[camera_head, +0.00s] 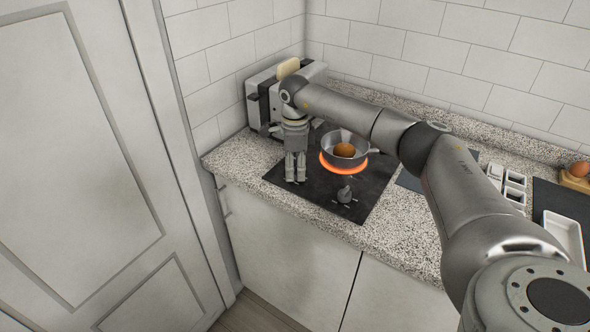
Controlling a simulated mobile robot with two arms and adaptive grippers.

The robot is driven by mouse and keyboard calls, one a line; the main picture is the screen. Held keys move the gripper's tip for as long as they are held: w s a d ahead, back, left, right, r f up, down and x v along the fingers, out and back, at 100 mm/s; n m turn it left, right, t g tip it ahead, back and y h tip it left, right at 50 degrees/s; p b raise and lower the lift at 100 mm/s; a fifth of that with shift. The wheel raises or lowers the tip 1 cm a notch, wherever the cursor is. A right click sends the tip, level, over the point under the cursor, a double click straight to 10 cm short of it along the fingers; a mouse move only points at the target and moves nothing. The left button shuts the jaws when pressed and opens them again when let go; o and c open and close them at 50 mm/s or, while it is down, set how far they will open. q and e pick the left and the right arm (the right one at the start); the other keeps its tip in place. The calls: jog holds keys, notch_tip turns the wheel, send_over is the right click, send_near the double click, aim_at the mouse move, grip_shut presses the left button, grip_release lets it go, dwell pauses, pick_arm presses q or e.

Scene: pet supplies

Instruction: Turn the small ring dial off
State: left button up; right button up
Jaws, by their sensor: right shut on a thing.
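The black cooktop (318,195) is set in the speckled counter. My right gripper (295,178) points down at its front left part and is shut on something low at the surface. That thing is hidden by the fingers; from its place at the front edge it looks to be a dial. Another grey dial (345,195) stands clear to the right, near the front edge. A ring (343,168) glows orange under a grey pan (329,157) with a brown round thing (344,150) in it. My left gripper is out of view.
A toaster (262,105) with a bread slice (288,67) stands in the back left corner, close behind my right gripper. White containers (515,180), a white tray (563,238) and a brown egg (579,169) are at the right. My right arm spans the counter.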

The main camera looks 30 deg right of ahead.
aim_at(295, 167)
jog(key=shift+n, duration=0.7)
jog(key=shift+w+r, duration=0.1)
jog(key=o, duration=1)
notch_tip(295, 167, up, 12)
jog(key=shift+f, duration=0.1)
jog(key=shift+a, duration=0.1)
